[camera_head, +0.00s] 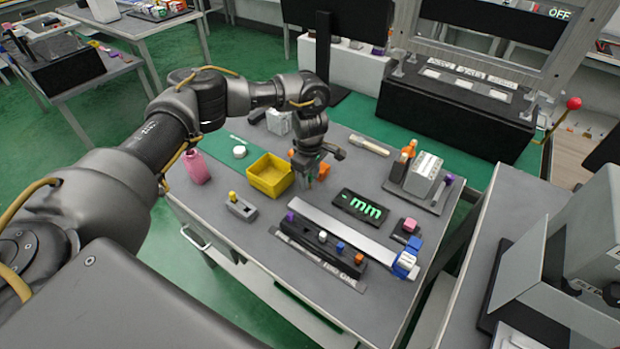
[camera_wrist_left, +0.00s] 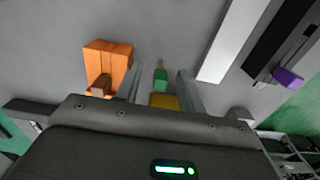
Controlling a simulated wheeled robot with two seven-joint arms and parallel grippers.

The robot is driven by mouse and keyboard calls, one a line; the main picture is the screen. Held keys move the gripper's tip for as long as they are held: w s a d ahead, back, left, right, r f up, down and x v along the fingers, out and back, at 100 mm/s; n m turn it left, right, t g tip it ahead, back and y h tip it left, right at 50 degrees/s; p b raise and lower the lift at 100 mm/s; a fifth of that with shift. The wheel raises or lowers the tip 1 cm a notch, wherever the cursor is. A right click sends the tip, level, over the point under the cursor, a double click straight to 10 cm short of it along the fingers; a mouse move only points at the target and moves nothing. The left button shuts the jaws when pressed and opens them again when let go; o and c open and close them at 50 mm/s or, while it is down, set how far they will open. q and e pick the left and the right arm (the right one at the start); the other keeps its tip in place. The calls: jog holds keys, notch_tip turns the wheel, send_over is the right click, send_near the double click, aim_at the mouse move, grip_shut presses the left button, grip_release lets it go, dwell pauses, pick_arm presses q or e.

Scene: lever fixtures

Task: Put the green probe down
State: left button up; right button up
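The green probe (camera_wrist_left: 160,76) shows in the left wrist view between my left fingers. It has a green body, a thin tip pointing away from the camera and a yellow part (camera_wrist_left: 163,101) nearer my palm. My left gripper (camera_wrist_left: 160,82) appears closed on it, with a finger at each side of the yellow part. In the head view, my left gripper (camera_head: 309,177) points down over the middle of the grey table, and the probe is hard to make out there. Whether the tip touches the table cannot be told. My right gripper is not in view.
An orange block (camera_wrist_left: 108,62) stands close beside my left fingers. A yellow bin (camera_head: 270,175) is left of the gripper, and a black "mm" plate (camera_head: 361,207) is right. A long strip (camera_head: 345,235) and a black rail of coloured knobs (camera_head: 320,249) lie in front.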

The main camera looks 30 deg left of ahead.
aim_at(310, 175)
pick_arm(q)
jog(key=shift+c, duration=0.3)
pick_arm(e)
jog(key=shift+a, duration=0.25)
pick_arm(q)
grip_shut()
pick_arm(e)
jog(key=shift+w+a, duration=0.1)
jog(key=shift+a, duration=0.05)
pick_arm(q)
jog(key=shift+r, duration=0.15)
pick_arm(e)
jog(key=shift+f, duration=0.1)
pick_arm(q)
jog(key=shift+r, duration=0.2)
notch_tip(310, 175, up, 2)
jog(key=shift+r+b, duration=0.2)
jog(key=shift+b, duration=0.6)
jog(key=s+d+r, duration=0.6)
jog(key=s+r, duration=0.4)
jog(key=s, duration=0.2)
jog(key=shift+s, duration=0.35)
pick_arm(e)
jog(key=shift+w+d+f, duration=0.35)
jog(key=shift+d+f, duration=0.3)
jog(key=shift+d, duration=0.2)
